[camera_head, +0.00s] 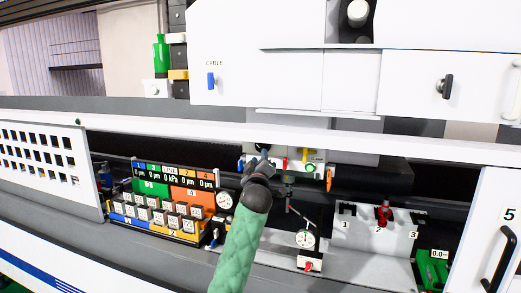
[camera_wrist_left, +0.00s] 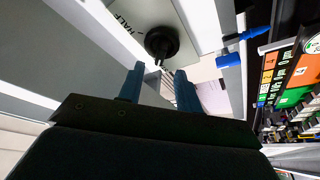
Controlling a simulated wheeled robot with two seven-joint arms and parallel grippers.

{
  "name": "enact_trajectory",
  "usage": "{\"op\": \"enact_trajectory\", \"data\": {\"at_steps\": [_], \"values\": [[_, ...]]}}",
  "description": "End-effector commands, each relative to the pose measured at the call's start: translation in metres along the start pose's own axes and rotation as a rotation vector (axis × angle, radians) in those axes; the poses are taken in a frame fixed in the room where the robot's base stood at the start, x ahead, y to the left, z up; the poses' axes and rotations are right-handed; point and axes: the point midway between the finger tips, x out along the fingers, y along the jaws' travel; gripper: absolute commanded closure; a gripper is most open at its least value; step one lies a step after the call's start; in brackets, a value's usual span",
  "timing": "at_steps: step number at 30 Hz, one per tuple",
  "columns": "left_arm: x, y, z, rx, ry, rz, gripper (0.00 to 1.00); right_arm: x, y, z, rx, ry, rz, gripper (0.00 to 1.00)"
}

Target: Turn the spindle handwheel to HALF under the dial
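The plate carries the word HALF to the left of the knob, and a small pin sticks out of the knob toward me. My left gripper (camera_wrist_left: 158,82) is open, its two blue fingers apart on either side below the knob, with nothing visible between them. In the head view my left gripper (camera_head: 262,160) is dark, small and partly hidden by its wrist, just under the machine head. A dark bit of the knob (camera_head: 262,147) shows above it. My right gripper is not in view.
A blue handle (camera_wrist_left: 240,40) stands close to the right of the knob. White covers (camera_head: 290,70) hang above.

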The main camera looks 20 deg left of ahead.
Motion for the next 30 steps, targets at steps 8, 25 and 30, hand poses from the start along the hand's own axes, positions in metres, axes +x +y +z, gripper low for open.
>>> {"op": "enact_trajectory", "data": {"at_steps": [8, 25, 30], "values": [[0.040, 0.002, -0.003, 0.002, 0.000, -0.002, 0.65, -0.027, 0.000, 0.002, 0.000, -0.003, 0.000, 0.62], [0.056, -0.001, 0.000, 0.001, 0.000, -0.001, 0.69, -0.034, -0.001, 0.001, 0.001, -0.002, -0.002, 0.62], [0.056, -0.001, 0.000, 0.001, 0.000, -0.001, 1.00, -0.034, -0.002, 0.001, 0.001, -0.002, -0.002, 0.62]]}}
